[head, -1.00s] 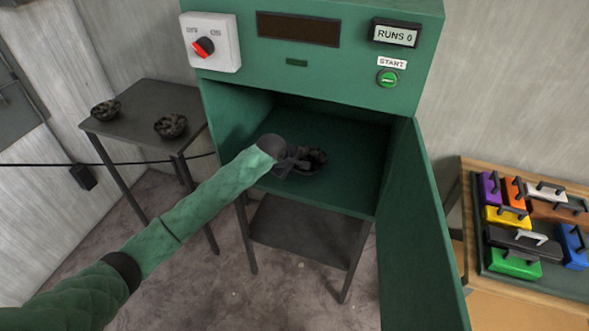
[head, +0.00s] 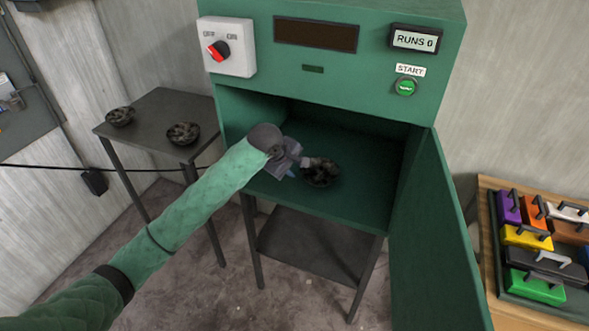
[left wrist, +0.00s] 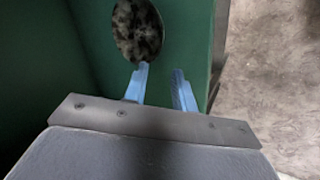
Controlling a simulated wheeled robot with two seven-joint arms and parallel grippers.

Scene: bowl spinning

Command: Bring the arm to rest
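A dark, mottled bowl (head: 322,174) sits on the floor of the open green cabinet (head: 365,195). It also shows in the left wrist view (left wrist: 138,30), just beyond the fingertips. My left gripper (head: 299,168) is inside the front of the cabinet, just left of the bowl. In the left wrist view its two blue fingers (left wrist: 160,72) stand apart with nothing between them, and a small gap seems to separate them from the bowl. My right gripper is not in view.
The cabinet door (head: 440,240) stands open on the right. A dark side table (head: 152,128) at left holds two bowls, (head: 120,116) and (head: 183,133). Coloured cases (head: 540,285) lie at right.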

